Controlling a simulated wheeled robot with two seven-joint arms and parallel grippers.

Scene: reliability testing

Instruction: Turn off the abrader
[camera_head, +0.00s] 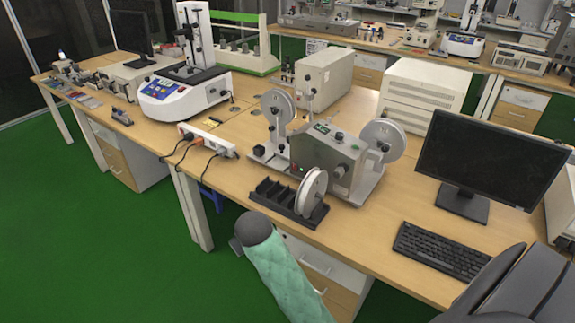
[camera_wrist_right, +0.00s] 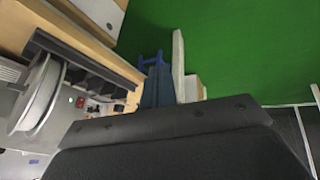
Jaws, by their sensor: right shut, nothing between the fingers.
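The abrader (camera_head: 330,150) is a grey box-shaped machine with reels on the middle of the desk. Its front has a small panel with red and green lights, which also shows at the left of the right wrist view (camera_wrist_right: 77,102). My right gripper (camera_wrist_right: 165,135) appears as a large dark mass across the bottom of the wrist view; its fingers cannot be told apart. It is shut and empty, apart from the abrader. A teal-sleeved arm (camera_head: 280,272) of mine reaches up from below in the head view, its dark end before the desk.
A black slotted rack (camera_head: 283,203) and a white reel (camera_head: 312,192) stand in front of the abrader. A power strip (camera_head: 208,139) with plugged cables lies to its left. A monitor (camera_head: 488,158) and keyboard (camera_head: 440,250) are at right. Green floor is open at left.

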